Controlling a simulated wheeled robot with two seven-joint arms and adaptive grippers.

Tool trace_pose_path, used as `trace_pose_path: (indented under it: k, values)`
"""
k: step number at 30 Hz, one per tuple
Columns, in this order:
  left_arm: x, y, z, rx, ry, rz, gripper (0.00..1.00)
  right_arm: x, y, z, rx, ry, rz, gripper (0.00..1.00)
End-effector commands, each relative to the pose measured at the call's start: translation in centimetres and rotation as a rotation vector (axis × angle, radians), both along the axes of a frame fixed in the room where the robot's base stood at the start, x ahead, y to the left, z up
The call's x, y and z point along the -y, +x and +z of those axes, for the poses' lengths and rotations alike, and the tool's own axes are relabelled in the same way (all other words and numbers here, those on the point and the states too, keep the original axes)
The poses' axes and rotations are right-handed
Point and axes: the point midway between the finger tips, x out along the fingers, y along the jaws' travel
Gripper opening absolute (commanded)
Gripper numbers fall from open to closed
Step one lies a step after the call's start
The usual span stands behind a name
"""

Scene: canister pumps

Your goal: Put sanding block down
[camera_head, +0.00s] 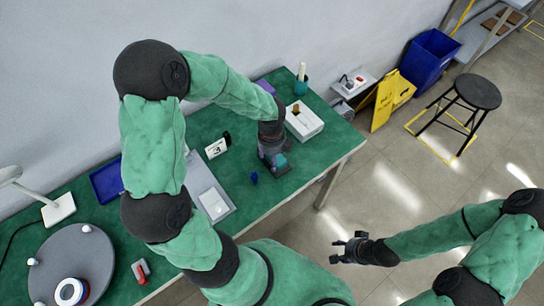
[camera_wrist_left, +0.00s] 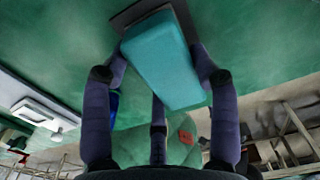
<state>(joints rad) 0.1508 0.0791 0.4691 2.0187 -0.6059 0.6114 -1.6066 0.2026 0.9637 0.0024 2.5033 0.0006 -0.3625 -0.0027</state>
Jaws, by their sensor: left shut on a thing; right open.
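My left gripper (camera_head: 272,155) is low over the green table (camera_head: 215,127), towards its right end. In the left wrist view its fingers close around the sanding block (camera_wrist_left: 165,62), a teal block with a dark flat plate at one end. In the head view the block (camera_head: 281,164) shows only in part, because the gripper covers much of it. I cannot tell whether it touches the table. My right gripper (camera_head: 350,248) is open and empty, out over the floor to the right of the table.
A white box (camera_head: 303,127) stands just beyond the left gripper, and a small blue item (camera_head: 254,177) lies to its left. A number card (camera_head: 216,148), a grey panel (camera_head: 211,199) and a blue tray (camera_head: 105,180) are further left. A round grey disc (camera_head: 82,262) is at lower left.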

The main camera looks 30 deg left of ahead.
Motion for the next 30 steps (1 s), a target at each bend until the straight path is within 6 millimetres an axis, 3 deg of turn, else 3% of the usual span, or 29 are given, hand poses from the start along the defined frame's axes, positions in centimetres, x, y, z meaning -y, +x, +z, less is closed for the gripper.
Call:
trace_pose_path:
  k: [4,5,6,7,20,30]
  values:
    - [0.0,0.0,-0.4,0.000,0.000,0.000,0.25,0.0,0.0,-0.2,0.000,0.000,0.000,0.46]
    - [0.0,0.0,-0.3,0.000,0.000,0.000,0.69,0.0,0.0,-0.1,0.000,0.000,0.000,0.46]
    - [0.0,0.0,-0.3,0.000,0.000,0.000,0.80,0.0,0.0,-0.1,0.000,0.000,0.000,0.46]
    - [0.0,0.0,-0.3,0.000,0.000,0.000,0.84,0.0,0.0,-0.1,0.000,0.000,0.000,0.46]
    - [0.0,0.0,0.3,0.001,0.000,0.000,0.84,0.0,0.0,0.2,0.000,0.000,0.000,0.46]
    - [-0.1,0.1,6.4,0.004,0.001,0.001,0.84,0.0,0.0,2.9,0.000,0.000,0.000,0.46]
